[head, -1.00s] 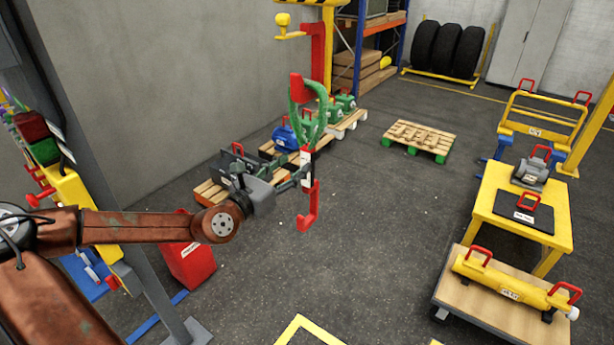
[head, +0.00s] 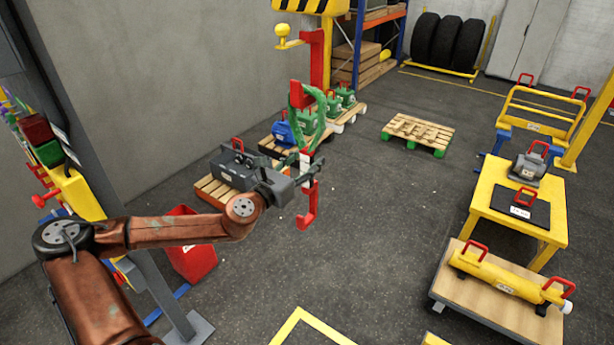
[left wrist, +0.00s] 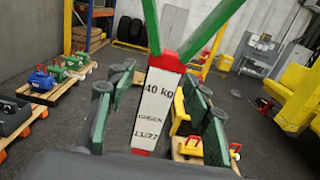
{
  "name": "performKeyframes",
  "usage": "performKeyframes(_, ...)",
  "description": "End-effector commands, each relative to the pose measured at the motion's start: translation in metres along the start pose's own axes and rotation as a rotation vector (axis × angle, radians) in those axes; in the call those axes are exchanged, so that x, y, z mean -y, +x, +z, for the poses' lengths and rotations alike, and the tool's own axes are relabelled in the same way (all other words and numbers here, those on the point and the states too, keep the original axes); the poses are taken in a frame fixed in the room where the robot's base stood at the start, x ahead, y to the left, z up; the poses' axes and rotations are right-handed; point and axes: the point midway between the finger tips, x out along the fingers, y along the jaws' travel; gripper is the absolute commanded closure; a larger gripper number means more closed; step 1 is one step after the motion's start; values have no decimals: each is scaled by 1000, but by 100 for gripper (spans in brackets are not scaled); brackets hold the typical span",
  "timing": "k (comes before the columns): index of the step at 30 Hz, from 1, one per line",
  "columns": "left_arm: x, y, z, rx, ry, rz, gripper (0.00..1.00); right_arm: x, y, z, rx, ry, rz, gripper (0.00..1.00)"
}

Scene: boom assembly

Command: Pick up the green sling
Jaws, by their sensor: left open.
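The green sling (head: 321,122) hangs upright near the middle of the head view, with a red top piece, green straps and a red hook at its lower end. Its white label, reading 40 kg (left wrist: 155,105), stands between my left fingers in the left wrist view. My left gripper (head: 303,166) is open, its two fingers on either side of the label, with visible gaps. It also shows in the left wrist view (left wrist: 155,118). Whether the fingertips reach past the label is hard to tell. The sling's lower hook is hidden in the left wrist view.
Behind are a pallet with a grey toolbox (head: 238,168) and blue and green items. A yellow table (head: 520,215) and a trolley stand at right. The middle floor is clear.

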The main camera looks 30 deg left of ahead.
Motion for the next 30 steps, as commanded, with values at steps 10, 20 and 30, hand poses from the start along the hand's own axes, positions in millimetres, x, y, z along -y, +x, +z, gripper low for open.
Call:
performKeyframes(10, 0, 2, -1, -1, 0, 0, 58, 0, 0, 0, -1, 0, 0, 100)
performKeyframes(20, 0, 1, -1, 0, 0, 0, 81, 0, 0, -1, -1, 0, 1, 100)
performKeyframes(30, 0, 1, -1, 0, 0, 0, 100, -1, 0, -1, -2, 0, 1, 100)
